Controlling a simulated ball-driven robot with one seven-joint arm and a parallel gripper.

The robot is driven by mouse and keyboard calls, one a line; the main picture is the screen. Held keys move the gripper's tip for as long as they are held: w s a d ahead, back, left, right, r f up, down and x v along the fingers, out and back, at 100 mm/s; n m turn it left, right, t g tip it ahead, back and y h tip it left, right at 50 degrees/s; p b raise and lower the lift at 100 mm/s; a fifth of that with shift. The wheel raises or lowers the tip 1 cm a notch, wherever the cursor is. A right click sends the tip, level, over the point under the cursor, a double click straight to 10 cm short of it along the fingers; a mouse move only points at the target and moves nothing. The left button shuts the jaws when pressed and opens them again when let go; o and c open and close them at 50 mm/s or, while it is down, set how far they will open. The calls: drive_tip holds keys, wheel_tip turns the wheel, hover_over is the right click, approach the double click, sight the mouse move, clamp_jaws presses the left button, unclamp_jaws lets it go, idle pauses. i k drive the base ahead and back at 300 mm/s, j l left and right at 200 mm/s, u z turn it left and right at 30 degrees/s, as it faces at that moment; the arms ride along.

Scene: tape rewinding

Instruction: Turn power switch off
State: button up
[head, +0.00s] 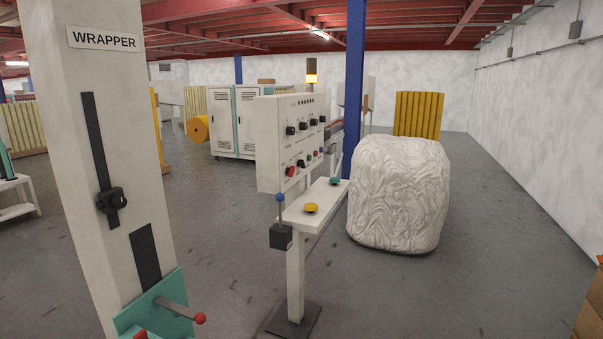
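A white control panel (268,140) stands on a post near the middle of the head view. Its face carries several black knobs along the upper part. Lower down there is a red switch (290,171), a black knob beside it and small coloured buttons. The labels are too small to read, so I cannot tell for sure which control is the power switch or how it is set. My gripper is not in view.
A white shelf (328,194) with yellow and green buttons juts out below the panel. A black box with a blue-knobbed stick (280,236) hangs at its near end. The WRAPPER column (70,130) fills the left.

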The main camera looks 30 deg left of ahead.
sight(289, 171)
drive_tip(key=i+u, duration=0.35)
drive_tip(key=i+l+u, duration=0.2)
drive_tip(key=i+u, duration=0.2)
drive_tip(key=i, duration=0.15)
drive_tip(key=i+l+u, duration=0.35)
drive_tip(key=i+j, duration=0.05)
drive_tip(key=i, duration=0.05)
